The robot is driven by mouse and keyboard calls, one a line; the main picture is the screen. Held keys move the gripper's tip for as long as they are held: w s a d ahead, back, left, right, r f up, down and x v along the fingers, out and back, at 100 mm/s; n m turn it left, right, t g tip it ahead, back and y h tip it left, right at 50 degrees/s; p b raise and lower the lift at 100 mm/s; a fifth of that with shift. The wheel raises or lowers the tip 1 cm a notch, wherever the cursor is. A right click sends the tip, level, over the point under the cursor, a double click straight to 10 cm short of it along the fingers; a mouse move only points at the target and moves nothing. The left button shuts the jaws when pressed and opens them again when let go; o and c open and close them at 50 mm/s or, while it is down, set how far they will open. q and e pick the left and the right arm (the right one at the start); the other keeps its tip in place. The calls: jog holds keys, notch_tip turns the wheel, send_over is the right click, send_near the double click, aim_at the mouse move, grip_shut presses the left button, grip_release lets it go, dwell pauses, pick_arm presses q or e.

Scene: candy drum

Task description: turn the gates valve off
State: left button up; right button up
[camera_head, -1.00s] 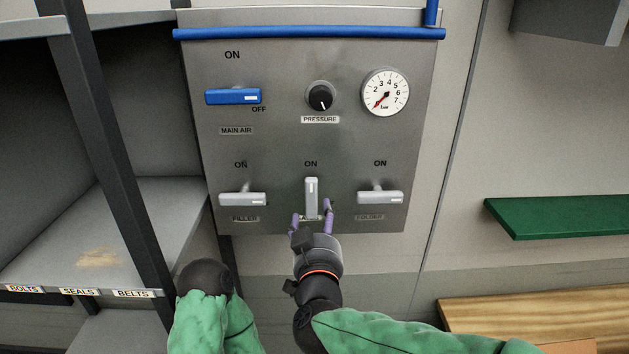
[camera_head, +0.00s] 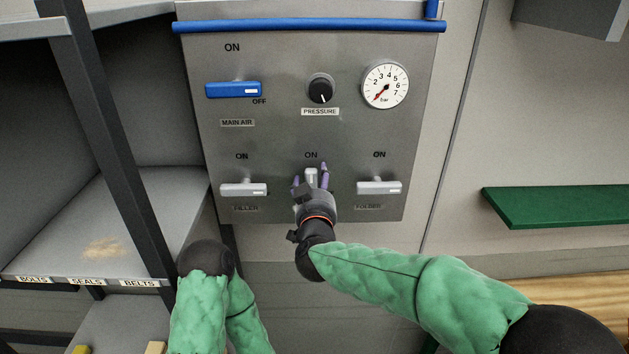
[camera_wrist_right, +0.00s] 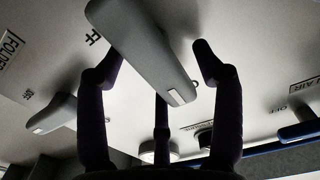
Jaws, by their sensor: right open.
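The middle lower valve on the grey panel has a pale grey lever (camera_head: 311,173) standing upright below its ON mark; its name label is hidden behind my right gripper. My right gripper (camera_head: 310,176) is open, with its purple fingers on either side of this lever. My left gripper is not in view; only part of my left arm shows at the lower left.
The filler lever (camera_head: 243,189) and folder lever (camera_head: 379,187) lie horizontal on either side. Above are the blue main air lever (camera_head: 233,90), the pressure knob (camera_head: 320,90) and the gauge (camera_head: 385,84), needle low. Shelving (camera_head: 110,225) stands left; a green shelf (camera_head: 560,205) is right.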

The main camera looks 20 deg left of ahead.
aim_at(320, 184)
jog(key=c, duration=1.2)
jog(key=shift+o, duration=0.2)
jog(key=m+b, duration=0.4)
jog(key=d+f+m+b, duration=0.1)
jog(key=m+b, duration=0.3)
jog(key=m, duration=0.1)
jog(key=f+m+b, duration=0.1)
jog(key=m+b, duration=0.3)
jog(key=shift+w+d+f+m+b, duration=0.1)
jog(key=shift+w+d+m+b, duration=0.15)
jog(key=shift+m+b, duration=0.15)
jog(key=shift+a+f+m+b, duration=0.15)
jog(key=shift+m+b, duration=0.5)
jog(key=shift+m, duration=0.35)
jog(key=shift+d+f+m+b, duration=0.15)
jog(key=shift+m+b, duration=0.5)
jog(key=shift+m, duration=0.35)
jog(key=shift+a, duration=0.1)
